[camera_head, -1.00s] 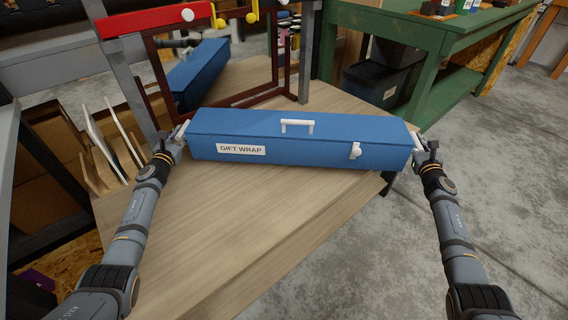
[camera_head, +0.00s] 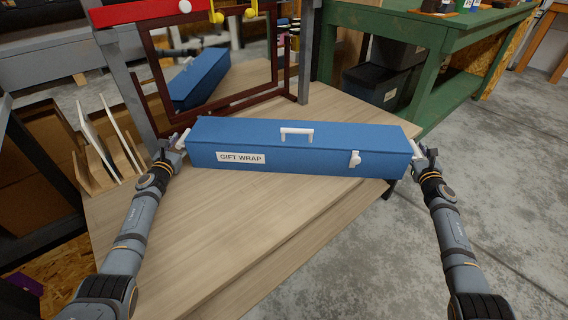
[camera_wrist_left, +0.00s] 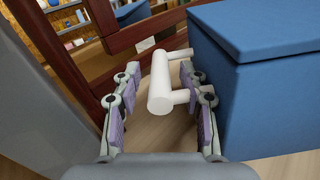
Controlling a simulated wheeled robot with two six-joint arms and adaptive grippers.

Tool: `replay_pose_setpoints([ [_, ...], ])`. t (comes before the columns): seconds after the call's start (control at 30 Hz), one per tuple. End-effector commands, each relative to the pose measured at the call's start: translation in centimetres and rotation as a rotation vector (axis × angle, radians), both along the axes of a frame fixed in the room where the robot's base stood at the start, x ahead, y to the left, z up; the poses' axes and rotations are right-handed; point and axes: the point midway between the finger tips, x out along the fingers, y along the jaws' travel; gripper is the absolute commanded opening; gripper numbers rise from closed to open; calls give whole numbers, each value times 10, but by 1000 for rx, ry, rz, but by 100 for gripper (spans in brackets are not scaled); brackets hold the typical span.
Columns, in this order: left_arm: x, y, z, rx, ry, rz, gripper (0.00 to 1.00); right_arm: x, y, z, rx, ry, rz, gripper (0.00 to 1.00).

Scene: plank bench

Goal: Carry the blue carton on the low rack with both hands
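The blue carton (camera_head: 300,155), a long box labelled "GIFT WRAP" with a white top handle and a white front latch, lies level across the pale wooden top (camera_head: 190,235). My left gripper (camera_head: 174,142) is at its left end. In the left wrist view, my left gripper (camera_wrist_left: 160,110) has its fingers apart, one on each side of the white end handle (camera_wrist_left: 160,84), with a gap visible. My right gripper (camera_head: 423,158) is at the carton's right end; its fingers are too small to tell if they are shut. The right end handle is mostly hidden.
A dark red framed mirror (camera_head: 212,108) stands behind the carton and reflects it. A grey post (camera_head: 128,95) is close to my left gripper. A green bench (camera_head: 425,30) stands at the back right. Concrete floor (camera_head: 480,155) is open on the right.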

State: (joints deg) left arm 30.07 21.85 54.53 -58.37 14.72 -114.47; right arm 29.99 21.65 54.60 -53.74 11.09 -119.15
Motion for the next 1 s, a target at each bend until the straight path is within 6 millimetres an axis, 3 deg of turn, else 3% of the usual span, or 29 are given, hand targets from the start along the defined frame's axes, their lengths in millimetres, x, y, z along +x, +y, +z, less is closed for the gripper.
replay_pose_setpoints([
  [0.27,0,0,7,2,-1,-2,43,0,0,0,0,0,0,43],
  [0.83,0,0,82,5,-4,-1,43,0,0,0,0,0,-1,43],
  [1.0,0,0,96,1,-1,-1,43,0,0,0,0,0,0,43],
])
